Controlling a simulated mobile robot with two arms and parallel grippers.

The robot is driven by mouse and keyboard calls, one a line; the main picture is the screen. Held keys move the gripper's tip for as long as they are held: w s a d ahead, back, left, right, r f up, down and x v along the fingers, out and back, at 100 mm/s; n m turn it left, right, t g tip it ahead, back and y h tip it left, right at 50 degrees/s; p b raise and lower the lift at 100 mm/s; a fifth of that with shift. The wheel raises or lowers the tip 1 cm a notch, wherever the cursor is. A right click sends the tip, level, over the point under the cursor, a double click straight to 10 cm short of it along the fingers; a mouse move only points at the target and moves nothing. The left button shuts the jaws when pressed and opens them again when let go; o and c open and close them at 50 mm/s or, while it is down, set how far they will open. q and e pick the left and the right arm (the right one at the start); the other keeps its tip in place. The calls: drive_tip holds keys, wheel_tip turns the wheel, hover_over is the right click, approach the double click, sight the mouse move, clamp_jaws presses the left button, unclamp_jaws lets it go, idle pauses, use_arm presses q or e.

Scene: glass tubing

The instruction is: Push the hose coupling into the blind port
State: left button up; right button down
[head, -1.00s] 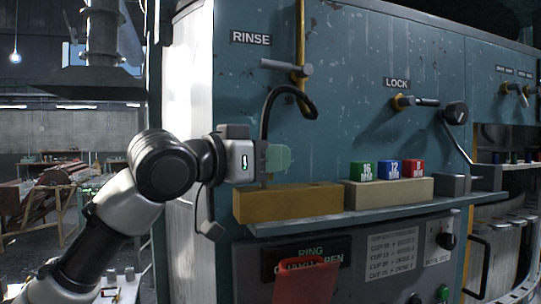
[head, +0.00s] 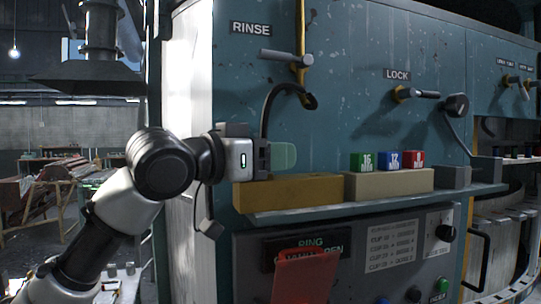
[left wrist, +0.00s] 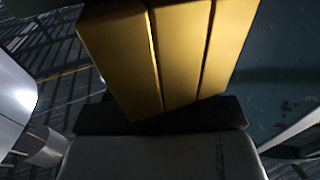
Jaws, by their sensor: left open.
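A black hose (head: 268,103) arches up from behind my left gripper and ends in a dark, thick tip (head: 311,101) below the RINSE fitting. I cannot tell whether that tip is the coupling. No blind port can be clearly made out. In the left wrist view the grooved yellow block (left wrist: 185,50) fills the space ahead of the dark gripper edge. My right gripper is not in view.
The narrow shelf (head: 365,208) also carries a beige block (head: 390,184) with green, blue and red cubes. The RINSE rod (head: 278,57) and LOCK handle (head: 415,94) stick out of the teal panel (head: 350,50). A red flap (head: 306,278) hangs below the shelf.

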use_arm(q)
drive_tip(key=shift+s+a+f, duration=0.1)
drive_tip(key=shift+s+a, duration=0.2)
drive_tip(key=shift+a, duration=0.1)
drive_tip(key=b+v, duration=0.4)
drive_tip(key=v, duration=0.5)
drive_tip(key=shift+s+a, duration=0.2)
drive_tip(key=shift+a, duration=0.05)
